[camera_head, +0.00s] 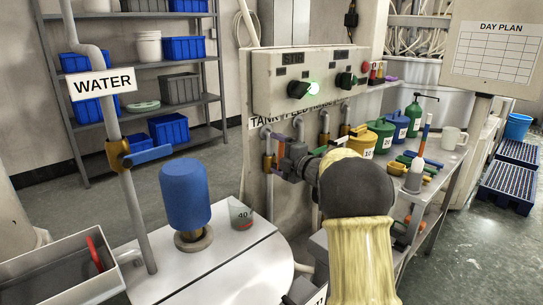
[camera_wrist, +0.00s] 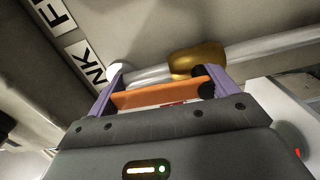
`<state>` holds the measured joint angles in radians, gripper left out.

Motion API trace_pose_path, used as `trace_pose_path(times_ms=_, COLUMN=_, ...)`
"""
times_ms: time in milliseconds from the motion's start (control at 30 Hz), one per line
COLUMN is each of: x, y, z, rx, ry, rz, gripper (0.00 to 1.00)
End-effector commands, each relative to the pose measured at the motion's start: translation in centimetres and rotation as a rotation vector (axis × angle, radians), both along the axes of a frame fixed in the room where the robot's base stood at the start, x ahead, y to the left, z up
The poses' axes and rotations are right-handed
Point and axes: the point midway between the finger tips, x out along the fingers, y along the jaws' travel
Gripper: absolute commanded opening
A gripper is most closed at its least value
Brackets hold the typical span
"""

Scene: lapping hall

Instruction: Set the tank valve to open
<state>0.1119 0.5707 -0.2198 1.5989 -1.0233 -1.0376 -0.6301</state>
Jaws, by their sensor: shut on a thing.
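The tank valve has a brass body (camera_wrist: 195,60) on a grey pipe (camera_wrist: 265,47) in the wrist view. Its orange lever (camera_wrist: 155,96) spans the space between my purple fingers. My gripper (camera_wrist: 168,90) is shut on this lever. In that view the lever looks roughly in line with the pipe, but the steep angle makes this hard to judge. In the head view the brass body (camera_head: 268,161) shows under the left end of the panel. My gripper (camera_head: 279,142) is beside it, and the lever is mostly hidden there.
A label strip (camera_head: 290,113) runs under the control panel (camera_head: 308,75). The water pipe's valve with blue lever (camera_head: 148,155) stands left. A blue cylinder (camera_head: 187,195) and a grey cup (camera_head: 240,213) stand on the white top. Several containers (camera_head: 382,135) fill the right bench.

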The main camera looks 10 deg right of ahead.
Motion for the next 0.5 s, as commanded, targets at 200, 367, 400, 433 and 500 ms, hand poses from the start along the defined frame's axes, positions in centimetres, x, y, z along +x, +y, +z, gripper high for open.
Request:
trace_pose_path(times_ms=200, x=-0.11, y=-0.09, z=-0.65, rx=0.0, ry=0.012, rz=0.001, gripper=1.0)
trace_pose_path(times_ms=367, x=-0.07, y=0.0, z=-0.48, rx=0.0, ry=0.009, rz=0.002, gripper=1.0)
trace_pose_path(times_ms=400, x=-0.08, y=-0.02, z=-0.44, rx=0.001, ry=0.008, rz=0.001, gripper=1.0)
trace_pose_path(times_ms=433, x=-0.13, y=-0.04, z=-0.42, rx=0.001, ry=0.008, rz=0.001, gripper=1.0)
trace_pose_path(times_ms=500, x=-0.35, y=-0.2, z=-0.38, rx=0.0, ry=0.007, rz=0.0, gripper=1.0)
